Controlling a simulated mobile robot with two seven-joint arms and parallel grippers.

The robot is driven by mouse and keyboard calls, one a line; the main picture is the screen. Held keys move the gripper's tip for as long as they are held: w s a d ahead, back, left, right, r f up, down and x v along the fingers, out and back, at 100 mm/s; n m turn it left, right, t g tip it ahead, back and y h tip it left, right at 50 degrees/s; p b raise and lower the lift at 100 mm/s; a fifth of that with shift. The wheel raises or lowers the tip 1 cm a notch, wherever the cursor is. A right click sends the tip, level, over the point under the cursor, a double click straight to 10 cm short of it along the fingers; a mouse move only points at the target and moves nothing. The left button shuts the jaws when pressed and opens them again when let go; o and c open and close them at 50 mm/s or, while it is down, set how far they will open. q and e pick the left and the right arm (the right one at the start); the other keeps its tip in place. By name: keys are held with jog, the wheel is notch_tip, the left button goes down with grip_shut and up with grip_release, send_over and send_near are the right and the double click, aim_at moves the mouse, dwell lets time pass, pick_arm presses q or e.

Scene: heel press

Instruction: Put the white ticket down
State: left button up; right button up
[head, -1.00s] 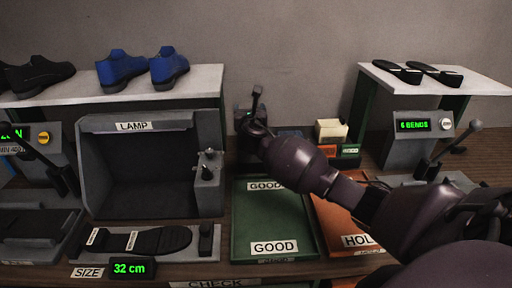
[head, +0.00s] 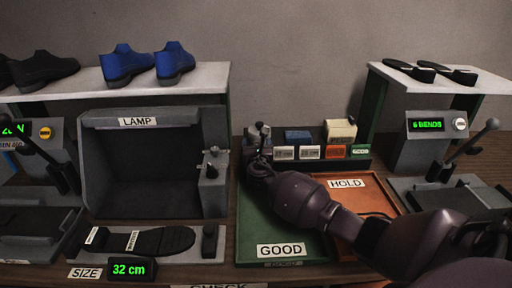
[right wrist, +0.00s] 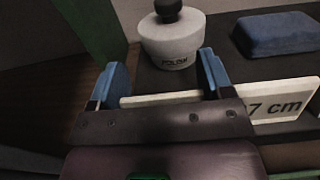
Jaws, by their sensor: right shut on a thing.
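My right gripper (head: 258,158) is at the left end of a dark rack at the back of the table, with its arm crossing from the lower right. In the right wrist view, its two blue fingertips (right wrist: 162,82) stand apart with a thin white ticket (right wrist: 162,98) between them. The gripper body hides most of that ticket's face. A white card (right wrist: 275,105) with "7 cm" readable on it is just to the right. In the head view, white cards (head: 285,154), an orange card and a green card line the rack front. My left gripper is out of view.
A white jar with a black knob (right wrist: 172,38) stands just beyond the fingertips, with a blue block (right wrist: 280,33) to its right. The green GOOD tray (head: 250,225) and orange HOLD tray (head: 390,190) lie in front. The lamp box (head: 150,160) stands to the left.

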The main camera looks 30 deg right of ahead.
jog(key=shift+r, duration=0.1)
jog(key=o, duration=0.6)
